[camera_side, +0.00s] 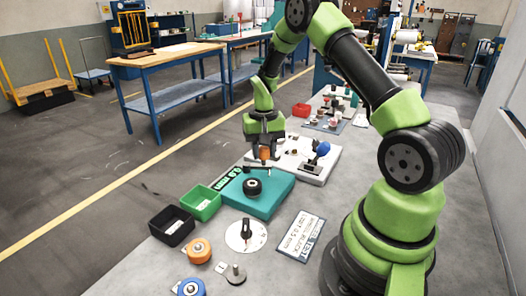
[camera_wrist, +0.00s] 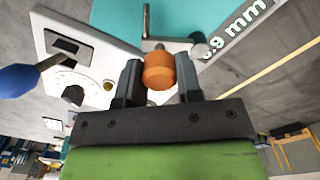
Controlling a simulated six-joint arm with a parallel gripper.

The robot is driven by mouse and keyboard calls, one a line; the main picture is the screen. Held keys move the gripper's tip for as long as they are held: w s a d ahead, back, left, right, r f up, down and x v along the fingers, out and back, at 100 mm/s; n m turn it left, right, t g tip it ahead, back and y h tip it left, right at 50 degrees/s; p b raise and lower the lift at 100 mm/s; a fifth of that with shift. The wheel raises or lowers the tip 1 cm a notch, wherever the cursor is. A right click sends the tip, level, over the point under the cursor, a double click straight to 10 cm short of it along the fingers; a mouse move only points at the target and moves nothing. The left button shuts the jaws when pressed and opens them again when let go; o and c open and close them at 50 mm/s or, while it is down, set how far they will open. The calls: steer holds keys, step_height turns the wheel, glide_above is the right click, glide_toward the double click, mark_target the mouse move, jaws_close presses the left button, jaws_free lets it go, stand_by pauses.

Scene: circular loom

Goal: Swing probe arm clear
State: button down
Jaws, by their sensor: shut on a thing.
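My gripper (camera_side: 264,152) is over the far part of the teal block (camera_side: 283,187). In the wrist view its two dark fingers (camera_wrist: 159,78) are on either side of an orange knob (camera_wrist: 158,68), shut on it. The knob also shows in the side view (camera_side: 265,154). A grey metal probe arm (camera_wrist: 168,44) lies by the knob, over the teal block's edge, with a round end at right. In the side view the probe arm (camera_side: 257,168) sits above a black round part on the block (camera_side: 252,187). The join between knob and arm is partly hidden.
A white panel (camera_side: 316,172) with a blue-knobbed lever (camera_side: 322,149) stands close behind. A green bin (camera_side: 201,203), a black bin (camera_side: 171,226), a white dial (camera_side: 246,236), an orange roller (camera_side: 198,250), a blue roller (camera_side: 190,288) and a printed card (camera_side: 300,238) lie in front.

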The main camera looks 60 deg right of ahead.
steer(key=shift+w+d+n, duration=0.15)
steer(key=shift+d+n, duration=0.05)
steer(key=shift+n, duration=0.45)
steer(key=shift+w+d+n, duration=0.1)
steer(key=shift+d+n, duration=0.1)
steer(key=shift+n, duration=0.45)
steer(key=c, duration=0.8)
jaws_free()
steer(key=shift+r, duration=0.1)
step_height(320, 180, up, 10)
steer(key=shift+f, duration=0.1)
